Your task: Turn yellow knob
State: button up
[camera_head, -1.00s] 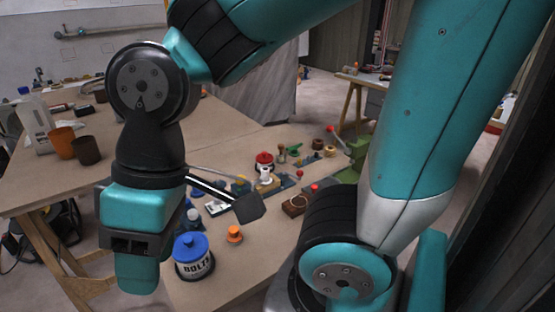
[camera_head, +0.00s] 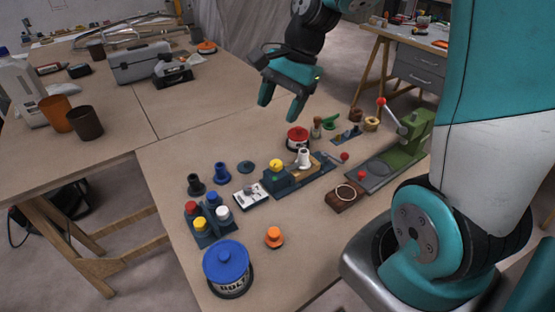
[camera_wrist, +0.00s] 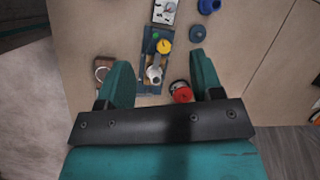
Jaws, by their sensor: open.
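The yellow knob (camera_head: 276,165) sits on a dark blue block at the left end of a blue base (camera_head: 309,184) on the workbench. It also shows in the wrist view (camera_wrist: 164,46), ahead of my fingertips. A white upright part (camera_head: 303,158) on a wooden block stands just right of the knob. My gripper (camera_head: 281,108) is open and empty, in the air above and behind the knob, with fingers pointing down. In the wrist view, both fingers (camera_wrist: 158,72) are spread apart, and the white part shows between them.
A red-lidded can (camera_head: 297,138) stands close behind the knob's base. A small white panel (camera_head: 251,195) lies left of it. A wooden block with a ring (camera_head: 344,197), a green press (camera_head: 402,145), a blue-lidded can (camera_head: 227,267) and an orange knob (camera_head: 274,237) stand around it.

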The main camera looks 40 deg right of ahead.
jog(key=w+d+f+m, duration=0.2)
jog(key=d+f+m, duration=0.2)
jog(key=d+m, duration=0.4)
send_near(276, 163)
jog(key=shift+n, duration=0.3)
jog(key=x, duration=0.9)
jog(key=c, duration=0.9)
